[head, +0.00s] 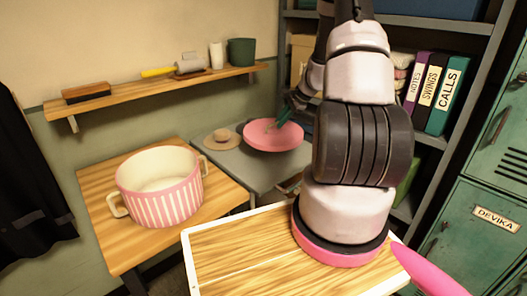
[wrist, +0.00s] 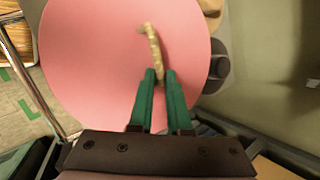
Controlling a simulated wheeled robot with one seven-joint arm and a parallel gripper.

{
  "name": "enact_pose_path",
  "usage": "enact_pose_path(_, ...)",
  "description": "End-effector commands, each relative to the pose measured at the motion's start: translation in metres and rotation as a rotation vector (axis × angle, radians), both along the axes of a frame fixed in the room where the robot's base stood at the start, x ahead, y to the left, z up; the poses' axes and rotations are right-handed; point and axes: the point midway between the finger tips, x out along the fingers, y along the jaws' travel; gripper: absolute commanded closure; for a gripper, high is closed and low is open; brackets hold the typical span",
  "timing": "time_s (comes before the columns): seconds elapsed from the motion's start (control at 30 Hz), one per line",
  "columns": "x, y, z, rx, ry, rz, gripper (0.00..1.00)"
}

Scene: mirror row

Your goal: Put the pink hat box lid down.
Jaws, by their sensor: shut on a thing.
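The pink hat box lid (head: 262,138) is a round pink disc at or above the grey table in the head view. I cannot tell whether it touches the tabletop. It fills much of the wrist view (wrist: 85,65), with a beige rope-like handle (wrist: 153,42) on top. My gripper (wrist: 159,74) has green fingers shut on the handle's near end; in the head view my gripper (head: 282,115) is small and partly hidden by my arm. The pink-and-white striped hat box (head: 165,198) stands open on the wooden table at left, its cream inside showing.
The grey table (head: 237,175) carries a tan hat-like object (head: 222,138) left of the lid. The wooden table (head: 105,180) has bare room around the box. A wall shelf (head: 150,88) holds a brush and cups. Metal shelving with binders (head: 440,95) and green lockers (head: 490,220) stand at right.

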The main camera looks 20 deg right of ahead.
Motion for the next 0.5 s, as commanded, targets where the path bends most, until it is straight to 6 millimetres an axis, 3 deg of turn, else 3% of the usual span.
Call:
enact_pose_path(0.2, -0.001, 0.000, -0.040, 0.005, 0.005, -0.003, 1.00)
enact_pose_path(0.5, -0.001, 0.000, -0.074, 0.003, 0.005, -0.002, 1.00)
